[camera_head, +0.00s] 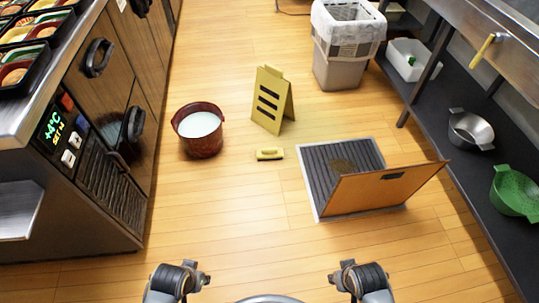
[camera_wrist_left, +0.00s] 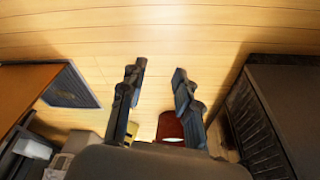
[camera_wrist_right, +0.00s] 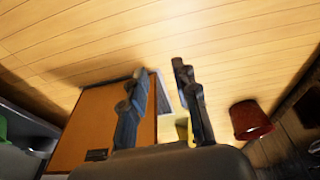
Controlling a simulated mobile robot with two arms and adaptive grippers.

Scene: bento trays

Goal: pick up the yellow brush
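The yellow brush (camera_head: 270,154) lies on the wooden floor in the head view, between the red-brown bucket (camera_head: 200,131) and the floor grate, just in front of the yellow folding sign. It is far ahead of both grippers. My left gripper (camera_wrist_left: 159,78) is open and empty in the left wrist view. My right gripper (camera_wrist_right: 161,82) is open and empty in the right wrist view. The head view shows both arms at the bottom edge, with their fingers not clearly visible. I cannot make out the brush surely in either wrist view.
The bucket holds whitish liquid. A yellow folding sign (camera_head: 272,99) stands behind the brush. A floor grate (camera_head: 314,172) with a raised orange-brown panel (camera_head: 380,188) is to the right. A counter (camera_head: 95,165) bounds the left, a dark shelf (camera_head: 450,150) the right. Floor in front is clear.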

